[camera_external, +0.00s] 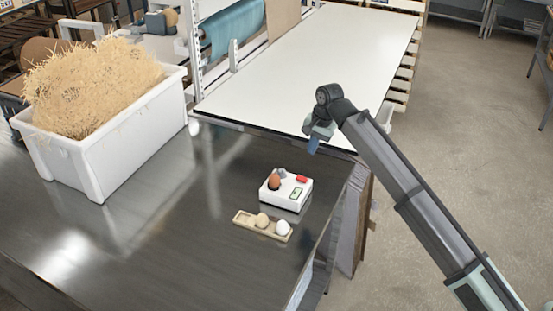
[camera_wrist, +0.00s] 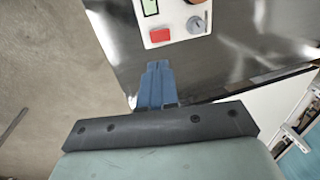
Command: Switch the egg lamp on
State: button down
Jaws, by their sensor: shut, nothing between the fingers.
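The egg lamp (camera_external: 288,200) is a small white box on the dark metal table, with a brown egg (camera_external: 274,181) on its top. A red switch (camera_external: 301,178) and a green display (camera_external: 296,192) show on it. In the wrist view the red switch (camera_wrist: 159,35) sits beside a round grey knob (camera_wrist: 196,24), and the display (camera_wrist: 150,7) is at the top edge. My gripper (camera_wrist: 155,66) has its blue fingers together, with the tips a little short of the lamp's edge in the picture. In the external view my gripper (camera_external: 313,146) is above and behind the lamp, apart from it.
A wooden egg tray (camera_external: 243,218) with two pale eggs (camera_external: 272,224) lies in front of the lamp. A white bin of straw (camera_external: 130,148) stands at left. A white-topped table (camera_external: 310,60) is behind. Bare metal lies left of the lamp.

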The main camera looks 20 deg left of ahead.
aim_at(299, 177)
jog(key=shift+v, duration=0.8)
jog(key=shift+a+r, duration=0.2)
jog(key=shift+a, duration=0.45)
jog(key=x, duration=1.4)
